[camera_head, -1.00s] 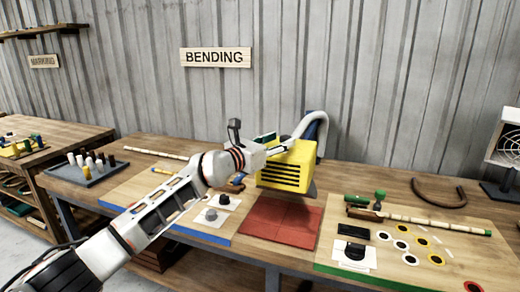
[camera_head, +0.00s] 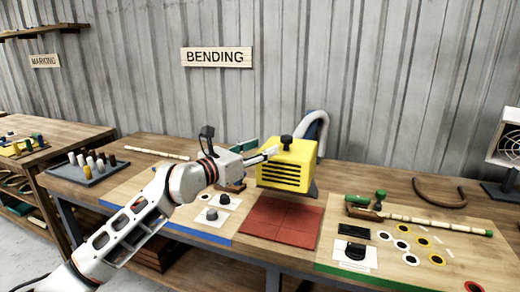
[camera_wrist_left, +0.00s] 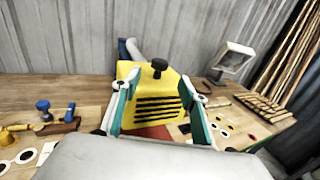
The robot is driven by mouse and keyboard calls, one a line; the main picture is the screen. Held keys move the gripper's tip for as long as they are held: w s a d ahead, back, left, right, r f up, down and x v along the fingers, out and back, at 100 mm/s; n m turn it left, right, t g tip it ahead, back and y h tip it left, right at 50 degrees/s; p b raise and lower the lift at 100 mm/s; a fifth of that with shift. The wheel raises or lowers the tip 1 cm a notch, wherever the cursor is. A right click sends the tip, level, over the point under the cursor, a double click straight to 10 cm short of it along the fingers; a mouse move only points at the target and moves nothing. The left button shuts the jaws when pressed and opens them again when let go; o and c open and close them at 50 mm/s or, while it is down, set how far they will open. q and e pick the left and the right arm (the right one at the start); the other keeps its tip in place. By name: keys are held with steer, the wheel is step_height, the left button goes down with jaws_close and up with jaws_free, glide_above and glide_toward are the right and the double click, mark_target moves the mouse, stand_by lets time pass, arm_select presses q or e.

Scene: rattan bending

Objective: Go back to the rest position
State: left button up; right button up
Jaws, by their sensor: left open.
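My left gripper (camera_head: 259,154) is open and empty in the head view, just left of the yellow heater box (camera_head: 288,165) with a black knob on top. In the left wrist view its two green-lined fingers (camera_wrist_left: 158,105) stand wide apart, with the yellow box (camera_wrist_left: 150,85) seen beyond and between them. The fingertips look close to the box; I cannot tell whether they touch it. My right gripper is not in view.
The bench carries a red tiled mat (camera_head: 280,222) before the box. A light board (camera_head: 420,248) with rings and a bamboo-like stick (camera_head: 440,224) lies to the right. A grey peg tray (camera_head: 85,172) stands left. A fan-like device (camera_head: 508,145) stands far right.

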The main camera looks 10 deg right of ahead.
arm_select(q)
steer(key=s+a+f+n+t+y, duration=0.2)
steer(key=s+a+f+n, duration=0.4)
steer(key=f+n, duration=0.4)
steer(key=s+a+f+n+t+y, duration=0.1)
steer(key=s+a+f+n+y, duration=0.1)
steer(key=s+a+f+n, duration=0.6)
steer(key=s+a+f+n+t+y, duration=0.2)
steer(key=s+a+f+n, duration=0.15)
steer(key=f+n, duration=0.9)
steer(key=s+a+f+n+g+y, duration=0.2)
steer(key=s+a+f+n, duration=0.3)
steer(key=s+f, duration=0.5)
steer(key=s+a+f+n+g+y, duration=0.2)
steer(key=s+a+f+n+g, duration=0.2)
steer(key=s+f, duration=0.6)
steer(key=shift+s+a+f+n+y, duration=0.15)
steer(key=shift+s+a+n+y, duration=0.35)
steer(key=shift+a+n, duration=0.55)
